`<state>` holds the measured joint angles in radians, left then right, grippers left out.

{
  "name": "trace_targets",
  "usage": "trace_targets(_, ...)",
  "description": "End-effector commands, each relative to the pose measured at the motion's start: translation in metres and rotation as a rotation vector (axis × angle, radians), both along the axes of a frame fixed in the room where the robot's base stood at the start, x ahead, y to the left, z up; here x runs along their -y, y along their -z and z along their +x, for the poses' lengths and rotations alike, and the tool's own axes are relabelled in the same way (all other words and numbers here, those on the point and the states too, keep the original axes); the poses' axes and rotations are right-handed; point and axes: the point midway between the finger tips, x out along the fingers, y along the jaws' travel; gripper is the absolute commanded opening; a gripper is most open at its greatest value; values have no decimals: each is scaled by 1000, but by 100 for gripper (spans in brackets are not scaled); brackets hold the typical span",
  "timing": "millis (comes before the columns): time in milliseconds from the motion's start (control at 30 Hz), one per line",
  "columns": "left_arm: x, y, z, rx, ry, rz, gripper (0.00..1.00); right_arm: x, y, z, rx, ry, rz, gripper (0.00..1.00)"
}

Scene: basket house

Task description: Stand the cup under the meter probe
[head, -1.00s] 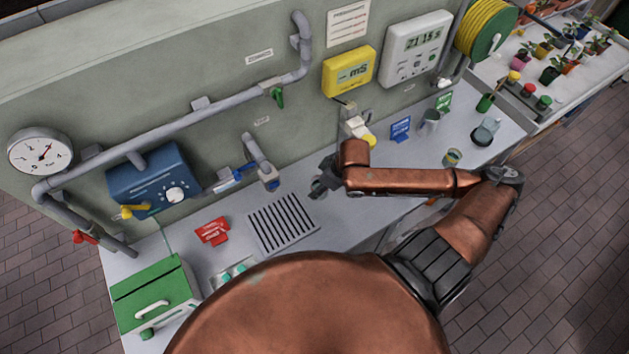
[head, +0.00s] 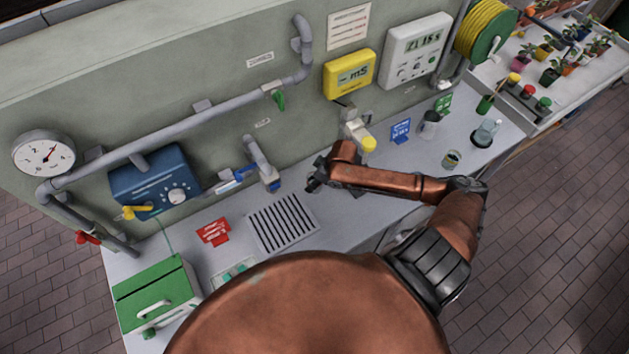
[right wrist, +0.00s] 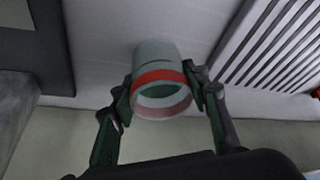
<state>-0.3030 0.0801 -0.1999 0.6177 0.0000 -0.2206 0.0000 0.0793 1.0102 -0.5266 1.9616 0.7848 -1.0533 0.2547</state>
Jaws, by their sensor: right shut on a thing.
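A translucent grey-green cup with a red band (right wrist: 160,77) shows in the right wrist view. My right gripper (right wrist: 161,92) is shut on it, one finger on each side. In the head view my right gripper (head: 315,180) is above the counter, right of the drain grate, and the cup cannot be made out there. The yellow meter (head: 349,73) hangs on the wall. Its probe holder (head: 352,124), with a yellow tip (head: 368,144), projects below it, behind and right of my gripper. My left gripper is out of view.
The drain grate (head: 281,222) lies left of my gripper, below a blue-handled tap (head: 262,165). A blue sign (head: 401,130), a grey cup (head: 429,124) and a small container (head: 452,159) stand to the right. A red sign (head: 213,231) is at left.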

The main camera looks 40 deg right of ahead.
Motion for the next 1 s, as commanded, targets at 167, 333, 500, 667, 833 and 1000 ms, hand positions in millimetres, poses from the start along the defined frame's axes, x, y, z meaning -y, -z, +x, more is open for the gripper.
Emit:
trace_targets(167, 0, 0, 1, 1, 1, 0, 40, 0, 0, 0, 1, 0, 0, 16)
trace_targets(333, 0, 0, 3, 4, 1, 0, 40, 0, 2, 0, -1, 0, 0, 47)
trace_targets(500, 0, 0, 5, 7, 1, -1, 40, 0, 2, 0, 0, 0, 0, 59)
trace_targets(667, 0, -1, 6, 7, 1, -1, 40, 0, 2, 0, 0, 0, 0, 60)
trace_targets(833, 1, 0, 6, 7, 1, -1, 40, 0, 0, 0, 0, 0, 0, 60)
trace_targets(1000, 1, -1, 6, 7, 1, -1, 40, 4, -19, -7, 2, -1, -1, 60)
